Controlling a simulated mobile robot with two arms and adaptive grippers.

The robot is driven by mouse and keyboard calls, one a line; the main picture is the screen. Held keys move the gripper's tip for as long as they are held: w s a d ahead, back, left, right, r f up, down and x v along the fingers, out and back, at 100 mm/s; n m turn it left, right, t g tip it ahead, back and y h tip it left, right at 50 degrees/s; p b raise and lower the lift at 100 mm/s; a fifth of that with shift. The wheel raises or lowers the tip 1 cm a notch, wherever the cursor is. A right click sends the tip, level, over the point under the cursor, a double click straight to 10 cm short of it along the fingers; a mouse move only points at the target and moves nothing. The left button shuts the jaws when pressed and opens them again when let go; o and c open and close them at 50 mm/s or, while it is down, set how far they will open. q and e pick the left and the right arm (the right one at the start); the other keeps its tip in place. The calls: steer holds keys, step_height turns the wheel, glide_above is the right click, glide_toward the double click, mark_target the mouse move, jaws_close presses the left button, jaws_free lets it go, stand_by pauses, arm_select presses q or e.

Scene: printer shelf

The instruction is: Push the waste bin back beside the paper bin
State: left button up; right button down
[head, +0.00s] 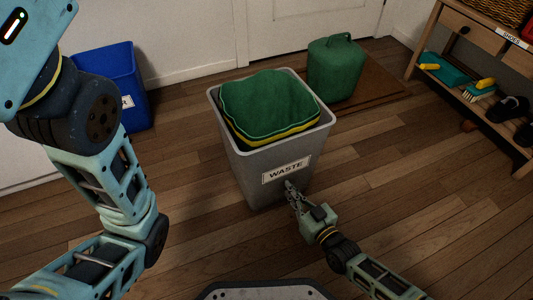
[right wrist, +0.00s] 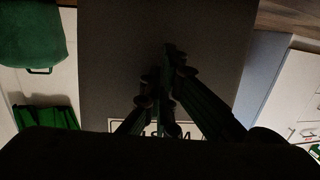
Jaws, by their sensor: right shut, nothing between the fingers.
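The grey waste bin (head: 243,172), with a green and yellow liner or cloth in it and a WASTE label, stands upright on the floor in the middle of the head view. The blue paper bin (head: 122,72) stands by the wall at the left, its label partly hidden by my left arm. My right gripper (head: 290,186) is shut and empty, at the bin's front face just below the label. In the right wrist view, its fingertips (right wrist: 168,48) overlap the dark bin face (right wrist: 115,60); I cannot tell whether they touch. My left gripper is out of view.
A green canister (head: 335,70) stands on a brown mat (head: 378,88) by the door, behind the waste bin. A wooden shelf (head: 445,28) with shoes and brushes is at the right. Bare wood floor lies between the two bins.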

steer(key=shift+w, duration=0.1)
steer(key=shift+r+b+x, duration=0.2)
steer(key=shift+b+x, duration=0.4)
steer(key=shift+x, duration=1.1)
steer(key=shift+r+b+x, duration=0.2)
steer(key=shift+b+x, duration=0.35)
steer(key=shift+x, duration=1.15)
steer(key=shift+r+b+x, duration=0.2)
steer(key=shift+b+x, duration=0.7)
steer(key=shift+x, duration=0.85)
steer(key=shift+r+b+x, duration=0.2)
steer(key=shift+b+x, duration=0.65)
steer(key=shift+x, duration=0.95)
